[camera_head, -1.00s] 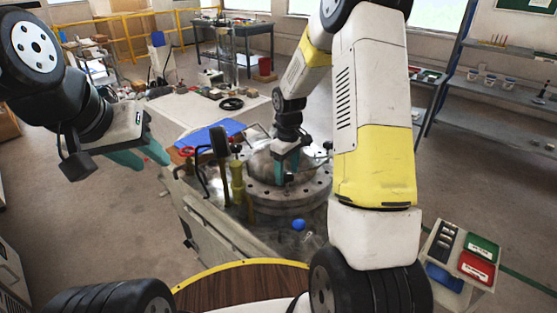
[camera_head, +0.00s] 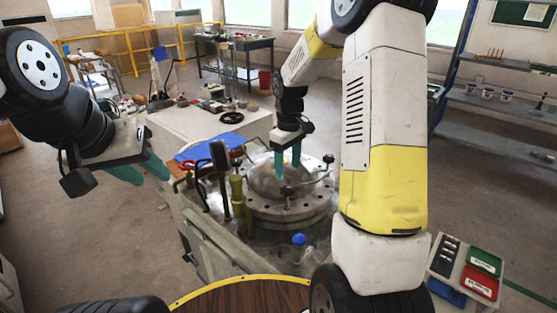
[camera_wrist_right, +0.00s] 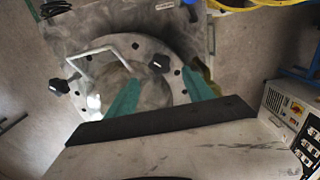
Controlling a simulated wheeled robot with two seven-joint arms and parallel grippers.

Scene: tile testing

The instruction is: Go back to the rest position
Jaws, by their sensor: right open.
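My right gripper (camera_head: 288,163) is above the round metal flanged vessel (camera_head: 290,207) on the bench, its teal fingers apart with nothing between them. In the right wrist view the open fingers (camera_wrist_right: 160,97) point down over the vessel's dome and bolted rim (camera_wrist_right: 165,48). My left gripper (camera_head: 140,172) hangs at the left of the head view, clear of the bench; its teal fingers overlap from this angle, so its opening is unclear.
Floor at left is open.

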